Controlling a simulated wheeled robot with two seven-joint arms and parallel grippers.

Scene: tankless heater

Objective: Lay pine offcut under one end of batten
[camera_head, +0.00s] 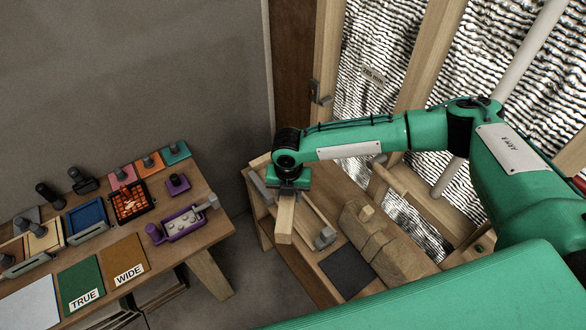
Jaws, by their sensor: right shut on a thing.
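My right gripper (288,186) is shut on a pale wooden block (285,220), which looks like the pine offcut. The block points down toward the front of the low wooden bench. Just to its right, a long pale strip (312,214), which looks like the batten, runs slantwise along the bench, with a grey piece (325,238) at its near end. The gripper and block hide part of the strip's far end. I cannot tell whether the block touches the strip or the bench. My left gripper is not in view.
The bench (318,283) also holds a dark mat (346,274) and a stepped brown block (376,240). A table at left holds a purple tray (183,224), a blue tray (86,217) and labelled green and brown panels. Bare floor separates them.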

